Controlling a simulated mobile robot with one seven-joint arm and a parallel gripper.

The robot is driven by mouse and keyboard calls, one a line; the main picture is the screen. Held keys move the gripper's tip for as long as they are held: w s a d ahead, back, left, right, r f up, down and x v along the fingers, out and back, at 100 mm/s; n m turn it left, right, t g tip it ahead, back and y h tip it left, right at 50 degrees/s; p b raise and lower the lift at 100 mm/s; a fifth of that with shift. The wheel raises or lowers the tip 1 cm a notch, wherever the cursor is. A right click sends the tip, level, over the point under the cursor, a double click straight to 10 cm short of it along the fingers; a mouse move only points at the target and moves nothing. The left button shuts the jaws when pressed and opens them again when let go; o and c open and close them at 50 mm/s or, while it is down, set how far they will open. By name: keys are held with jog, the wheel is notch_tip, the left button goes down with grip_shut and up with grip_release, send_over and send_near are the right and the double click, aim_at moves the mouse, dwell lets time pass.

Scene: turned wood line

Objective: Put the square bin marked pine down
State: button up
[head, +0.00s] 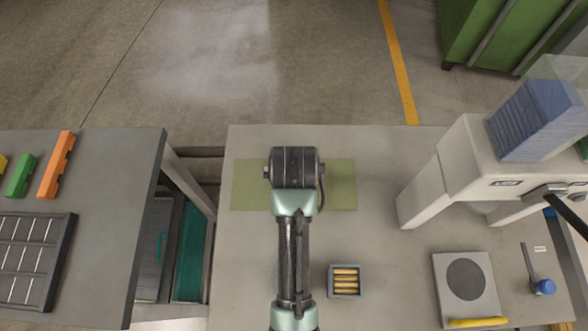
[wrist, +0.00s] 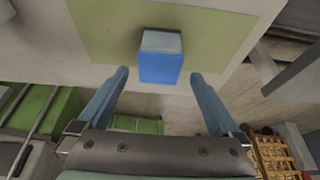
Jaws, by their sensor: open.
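In the wrist view, a small box with a bright blue side and a pale grey top (head: 344,268) (wrist: 160,60) is not readable as marked. My gripper (wrist: 159,76) is open, its two blue fingers spread wide on either side of the box's near end, with gaps showing at both sides. The box appears over the green mat (wrist: 90,30), close to its edge; I cannot tell whether it rests there. In the head view, my arm covers the box and gripper above the green mat (head: 340,185).
A square grey bin of wooden pegs (head: 344,292) stands right of my arm. A white machine (head: 465,150) and a plate with a dark disc (head: 466,280) are further right. A gap separates the left table (head: 110,220) from this one.

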jog(key=w+r+t, duration=0.3)
jog(key=r+t, duration=0.1)
jog(key=r, duration=0.8)
jog(key=w+r+t, duration=0.3)
jog(key=r+t, duration=0.1)
jog(key=r, duration=0.9)
jog(key=w+r+t, duration=0.4)
jog(key=r, duration=0.8)
jog(key=s+r+t, duration=0.5)
jog(key=s+r, duration=0.2)
jog(key=r, duration=0.6)
jog(key=s+r+t, duration=0.5)
jog(key=s+r, duration=0.2)
jog(key=r, duration=0.6)
jog(key=shift+s+r+t, duration=0.2)
jog(key=shift+r+t, duration=0.2)
